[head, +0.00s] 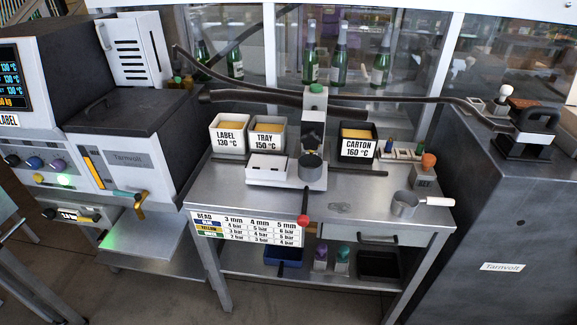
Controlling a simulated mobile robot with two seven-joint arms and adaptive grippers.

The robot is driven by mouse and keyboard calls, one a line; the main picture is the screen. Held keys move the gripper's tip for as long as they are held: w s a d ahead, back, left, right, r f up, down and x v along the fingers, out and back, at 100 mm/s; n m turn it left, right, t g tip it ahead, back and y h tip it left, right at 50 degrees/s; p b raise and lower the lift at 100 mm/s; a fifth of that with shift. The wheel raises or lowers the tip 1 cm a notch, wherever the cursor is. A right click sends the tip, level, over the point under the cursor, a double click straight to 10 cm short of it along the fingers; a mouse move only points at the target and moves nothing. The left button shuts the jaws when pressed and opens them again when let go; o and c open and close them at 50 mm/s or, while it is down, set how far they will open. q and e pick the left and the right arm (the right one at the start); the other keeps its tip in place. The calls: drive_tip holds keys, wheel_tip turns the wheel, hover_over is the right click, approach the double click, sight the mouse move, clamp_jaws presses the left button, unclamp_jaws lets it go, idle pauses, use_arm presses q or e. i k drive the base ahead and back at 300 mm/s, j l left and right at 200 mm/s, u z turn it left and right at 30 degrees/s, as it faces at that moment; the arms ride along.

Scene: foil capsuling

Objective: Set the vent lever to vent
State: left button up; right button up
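No lever is legibly marked as the vent lever. A second lever with a red knob (303,221) hangs at the front edge of the steel table. Neither of my grippers is in view.
The steel table (345,208) carries boxes marked LABEL (228,137), TRAY (266,142) and CARTON (358,146), plus a small pan (405,204). Dark hoses (370,101) cross behind it. A control panel (40,162) with several knobs is left of the tank. Floor shows in front.

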sight(96, 218)
drive_tip(key=u, duration=1.7)
